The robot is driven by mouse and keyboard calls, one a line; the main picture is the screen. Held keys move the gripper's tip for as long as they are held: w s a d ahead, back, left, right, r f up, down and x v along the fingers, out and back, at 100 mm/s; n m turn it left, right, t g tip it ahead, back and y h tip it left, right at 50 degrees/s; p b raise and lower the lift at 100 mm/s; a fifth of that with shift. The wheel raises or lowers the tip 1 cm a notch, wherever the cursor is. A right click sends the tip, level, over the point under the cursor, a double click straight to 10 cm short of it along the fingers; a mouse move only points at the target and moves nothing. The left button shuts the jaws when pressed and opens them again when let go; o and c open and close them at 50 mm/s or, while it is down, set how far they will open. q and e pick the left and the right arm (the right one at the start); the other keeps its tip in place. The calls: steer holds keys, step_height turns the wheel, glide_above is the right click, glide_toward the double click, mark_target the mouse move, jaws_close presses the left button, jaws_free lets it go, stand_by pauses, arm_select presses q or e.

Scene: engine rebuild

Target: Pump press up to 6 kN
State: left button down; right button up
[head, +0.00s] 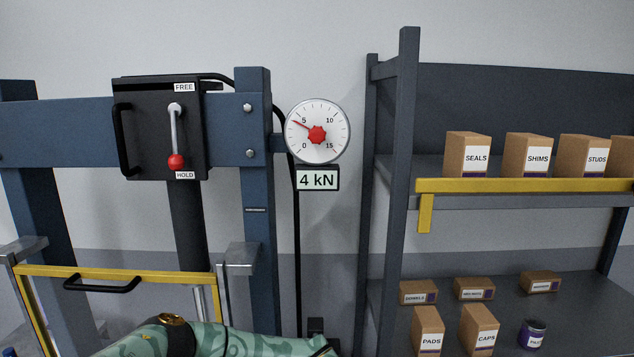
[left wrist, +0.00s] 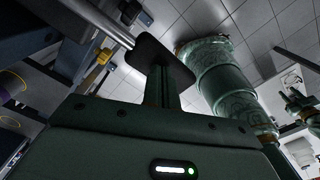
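The press gauge (head: 317,132) has its red needle just below the 5 mark. The display (head: 317,179) under it reads 4 kN. The valve lever with a red knob (head: 176,162) hangs down at HOLD. The blue press frame (head: 257,180) fills the left of the head view.
A yellow-framed guard with a black handle (head: 102,286) stands before the press. A shelf at right, with a yellow rail (head: 530,185), holds several boxes such as SEALS (head: 466,155) and PADS (head: 428,330). My green arm crosses the bottom of the head view.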

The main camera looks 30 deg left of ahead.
arm_select(q)
steer(key=shift+f, duration=0.15)
stand_by(0.5)
steer(key=shift+s+f+b, duration=0.1)
steer(key=shift+f+b, duration=0.75)
steer(key=shift+f, duration=0.2)
stand_by(0.5)
steer(key=shift+f+b, duration=0.4)
steer(key=shift+f, duration=0.1)
step_height(320, 180, up, 16)
steer(key=p, duration=1.3)
steer(key=shift+r, duration=0.15)
